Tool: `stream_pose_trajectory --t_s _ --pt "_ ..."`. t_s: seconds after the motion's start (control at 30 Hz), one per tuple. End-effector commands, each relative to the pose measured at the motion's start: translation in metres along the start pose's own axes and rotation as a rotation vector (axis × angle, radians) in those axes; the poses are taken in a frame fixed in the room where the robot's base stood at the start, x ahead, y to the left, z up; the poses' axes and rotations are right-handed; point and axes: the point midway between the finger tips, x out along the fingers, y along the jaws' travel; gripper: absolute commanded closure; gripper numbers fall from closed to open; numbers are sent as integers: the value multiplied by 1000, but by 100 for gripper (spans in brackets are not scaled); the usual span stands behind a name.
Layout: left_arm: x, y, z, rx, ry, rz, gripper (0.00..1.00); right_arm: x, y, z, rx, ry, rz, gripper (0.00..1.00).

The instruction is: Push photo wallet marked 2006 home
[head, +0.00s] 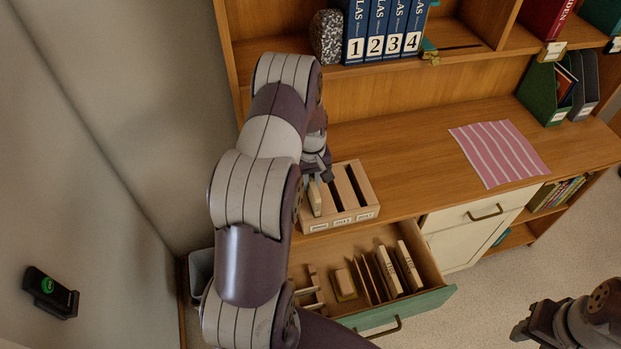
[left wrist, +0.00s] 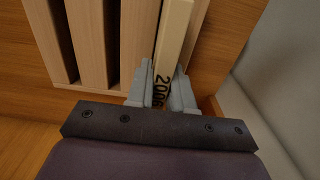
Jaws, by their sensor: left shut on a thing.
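The photo wallet marked 2006 is cream and slim; in the left wrist view (left wrist: 174,32) its black number faces my gripper. In the head view the wallet (head: 315,199) stands at the leftmost slot of a pale wooden rack (head: 368,212), partly in it as far as I can tell. My left gripper (left wrist: 164,90) is shut on the wallet's near end, with a finger on each side. In the head view my left gripper (head: 319,178) is above the rack, partly hidden by my arm. My right gripper (head: 522,330) is at the lower right, away from the rack.
A green-fronted drawer (head: 410,308) is open below the rack, holding upright cream wallets (head: 398,268) and dividers. A striped pink cloth (head: 500,152) lies on the counter to the right. Numbered blue binders (head: 378,30) stand on the shelf above. The counter between rack and cloth is clear.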

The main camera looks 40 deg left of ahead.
Motion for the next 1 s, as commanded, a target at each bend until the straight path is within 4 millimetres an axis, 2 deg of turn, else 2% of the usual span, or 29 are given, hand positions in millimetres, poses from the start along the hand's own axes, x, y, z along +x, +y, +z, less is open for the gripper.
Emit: stream_pose_trajectory --t_s 1.0 --pt "8 0 0 0 1 0 100 5 0 1 0 0 0 57"
